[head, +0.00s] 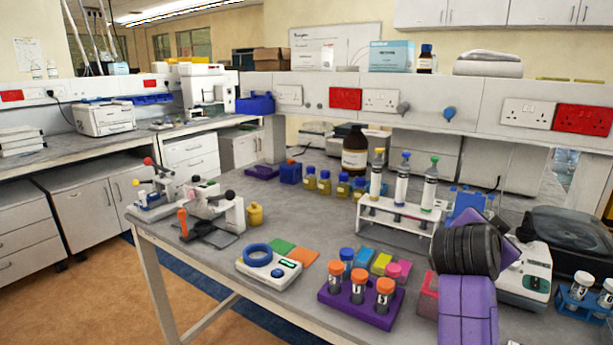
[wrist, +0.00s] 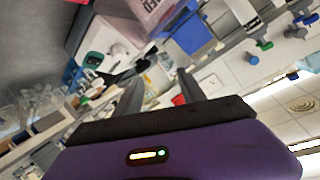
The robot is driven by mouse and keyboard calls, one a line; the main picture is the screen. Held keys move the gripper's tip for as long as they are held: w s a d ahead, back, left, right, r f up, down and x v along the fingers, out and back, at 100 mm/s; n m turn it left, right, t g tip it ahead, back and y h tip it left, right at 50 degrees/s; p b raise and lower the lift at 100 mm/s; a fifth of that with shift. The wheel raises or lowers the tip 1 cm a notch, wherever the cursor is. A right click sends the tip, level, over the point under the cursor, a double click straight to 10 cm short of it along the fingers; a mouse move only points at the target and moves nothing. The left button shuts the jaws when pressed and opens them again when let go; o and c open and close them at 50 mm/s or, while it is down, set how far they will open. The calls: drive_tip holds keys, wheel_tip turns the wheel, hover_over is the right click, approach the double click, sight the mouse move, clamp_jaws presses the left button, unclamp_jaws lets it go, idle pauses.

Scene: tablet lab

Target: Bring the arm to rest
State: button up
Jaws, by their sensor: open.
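My gripper (wrist: 158,86) shows in the wrist view with its two dark fingers spread apart and nothing held between them. It is open. The wrist view is strongly tilted, with ceiling lights at the right, and the fingers stand clear of any object. In the head view my purple and black arm (head: 467,300) is folded up at the lower right, over the bench's near right part. The gripper's fingers cannot be made out in the head view.
The bench holds a purple rack (head: 345,307) with orange-capped tubes, a white rack (head: 397,222) with three capped syringes or tubes, and a blue ring on a white device (head: 270,272). A dark-lidded machine (head: 570,240) stands right of my arm. Floor (head: 95,300) at left is clear.

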drive_tip(key=s+a+f+n+t+y, duration=0.85)
drive_tip(key=s+a+f+n, duration=0.35)
drive_tip(key=s+a+n, duration=0.35)
drive_tip(key=s+a+f+g, duration=0.1)
drive_tip(key=s+f, duration=0.1)
drive_tip(key=s, duration=0.9)
drive_tip(key=s+a+f+g+y, duration=0.1)
drive_tip(key=s+a+f, duration=0.1)
drive_tip(key=s, duration=1)
drive_tip(key=s+a+f+g+y, duration=0.1)
drive_tip(key=s+f, duration=0.3)
drive_tip(key=s, duration=0.8)
drive_tip(key=shift+s+a+g, duration=0.15)
drive_tip(key=shift+a+g, duration=0.15)
drive_tip(key=shift+g, duration=0.05)
drive_tip(key=shift+m, duration=0.25)
